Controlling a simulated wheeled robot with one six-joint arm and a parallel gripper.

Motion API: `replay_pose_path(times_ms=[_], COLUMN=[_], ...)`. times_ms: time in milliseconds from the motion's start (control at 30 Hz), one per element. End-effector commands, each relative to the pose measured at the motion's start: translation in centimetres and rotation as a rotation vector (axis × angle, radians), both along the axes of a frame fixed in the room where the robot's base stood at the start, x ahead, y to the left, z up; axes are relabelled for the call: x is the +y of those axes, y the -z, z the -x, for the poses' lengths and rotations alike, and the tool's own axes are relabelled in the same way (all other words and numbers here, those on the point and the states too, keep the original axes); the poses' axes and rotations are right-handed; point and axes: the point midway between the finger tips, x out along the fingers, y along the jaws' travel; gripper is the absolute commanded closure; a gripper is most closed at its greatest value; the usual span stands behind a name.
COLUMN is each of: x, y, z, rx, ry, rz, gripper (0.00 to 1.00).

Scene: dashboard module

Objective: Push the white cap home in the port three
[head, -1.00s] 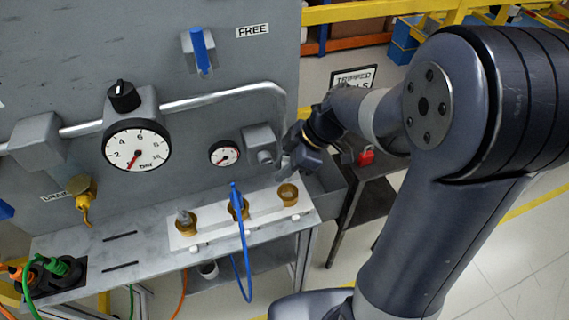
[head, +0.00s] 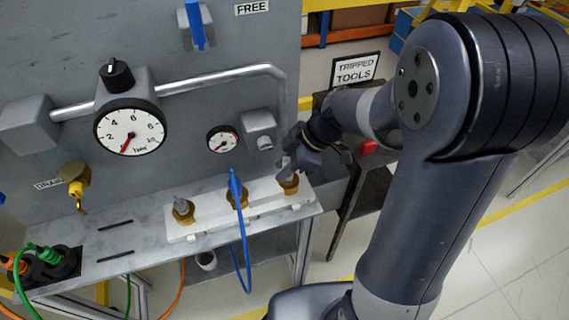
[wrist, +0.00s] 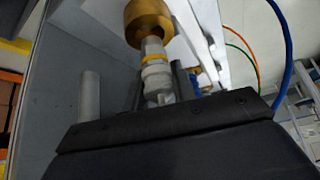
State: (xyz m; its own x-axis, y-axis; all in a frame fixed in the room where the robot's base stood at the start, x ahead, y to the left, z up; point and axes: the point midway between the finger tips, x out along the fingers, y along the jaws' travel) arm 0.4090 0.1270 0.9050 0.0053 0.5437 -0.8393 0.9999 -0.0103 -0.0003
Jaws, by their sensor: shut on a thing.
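My gripper (head: 289,169) is over the rightmost brass port (head: 289,187) on the white block, which I take to be port three. In the wrist view my gripper (wrist: 158,85) is shut on the white cap (wrist: 155,70), a pale stepped piece with a yellow band. The cap's far end meets the mouth of the brass port (wrist: 148,22). I cannot tell how deep it sits. In the head view my fingers largely hide the cap.
The middle port (head: 238,199) holds a blue plug with a hose, close on the left. The left port (head: 183,211) has a grey piece in it. A grey wall fitting (head: 259,131) and small gauge (head: 222,139) are behind. A red padlock (head: 368,147) lies on the right.

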Motion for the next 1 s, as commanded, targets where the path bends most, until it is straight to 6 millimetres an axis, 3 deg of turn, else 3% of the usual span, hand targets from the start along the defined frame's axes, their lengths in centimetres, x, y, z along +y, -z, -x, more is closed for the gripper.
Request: replay_pose_path(times_ms=[467,1000], x=[0.0,0.0], y=[2.2,2.4], z=[0.0,0.0], rx=[-0.002,-0.001], ry=[0.0,0.0], rz=[0.0,0.0], gripper=[0.99,0.99])
